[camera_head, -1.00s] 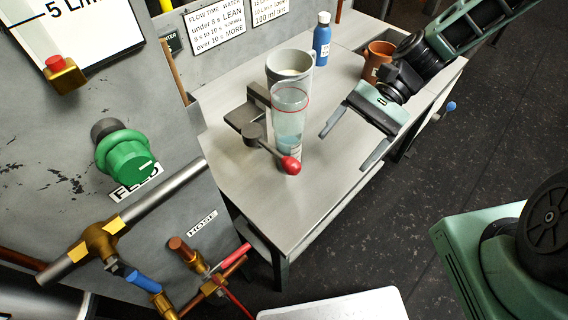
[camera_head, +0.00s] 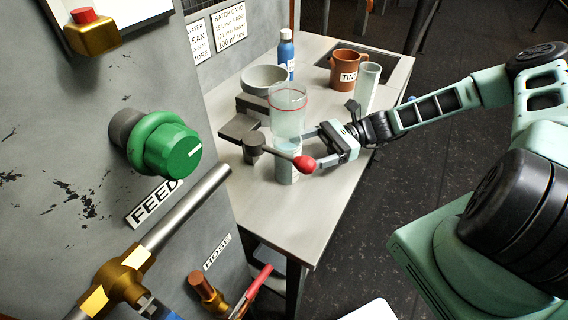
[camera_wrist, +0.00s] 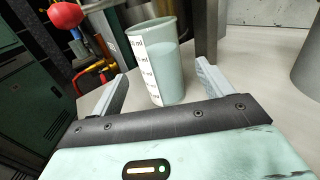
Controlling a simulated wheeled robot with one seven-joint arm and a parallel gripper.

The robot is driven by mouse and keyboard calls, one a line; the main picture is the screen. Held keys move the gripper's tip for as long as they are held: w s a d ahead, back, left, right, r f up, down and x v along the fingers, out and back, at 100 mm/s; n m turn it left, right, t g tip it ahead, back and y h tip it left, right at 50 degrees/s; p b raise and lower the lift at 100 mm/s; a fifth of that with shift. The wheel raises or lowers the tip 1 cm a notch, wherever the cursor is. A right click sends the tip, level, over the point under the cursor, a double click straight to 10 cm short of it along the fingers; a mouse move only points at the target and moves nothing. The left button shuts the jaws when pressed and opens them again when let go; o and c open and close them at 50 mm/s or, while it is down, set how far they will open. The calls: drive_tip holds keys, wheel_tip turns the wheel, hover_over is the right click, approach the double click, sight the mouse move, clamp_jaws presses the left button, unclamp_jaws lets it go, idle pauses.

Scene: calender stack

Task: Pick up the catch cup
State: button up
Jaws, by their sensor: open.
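The catch cup (camera_head: 288,160) stands upright on the bench, under a clear vessel with a red rim line (camera_head: 288,112). In the wrist view the cup (camera_wrist: 162,62) is pale blue-grey with a white ml scale on its left side. My gripper (camera_head: 308,150) is open and comes in level from the right. In the wrist view the gripper (camera_wrist: 161,75) has one finger on each side of the cup, with gaps visible. I cannot tell exactly how deep the cup sits between the fingers.
A lever with a red knob (camera_head: 304,164) juts out in front of the cup, close to my gripper. A grey bowl (camera_head: 264,80), blue bottle (camera_head: 286,52), brown TINT mug (camera_head: 346,70) and tall clear glass (camera_head: 368,90) stand behind. The front bench top (camera_head: 285,225) is clear.

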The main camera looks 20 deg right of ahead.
sight(276, 166)
wheel_tip(276, 166, down, 2)
drive_tip(key=shift+f, duration=0.1)
drive_tip(key=shift+a, duration=1.05)
drive_tip(key=shift+a+p, duration=0.3)
drive_tip(key=shift+a, duration=2.4)
drive_tip(key=c, duration=1.2)
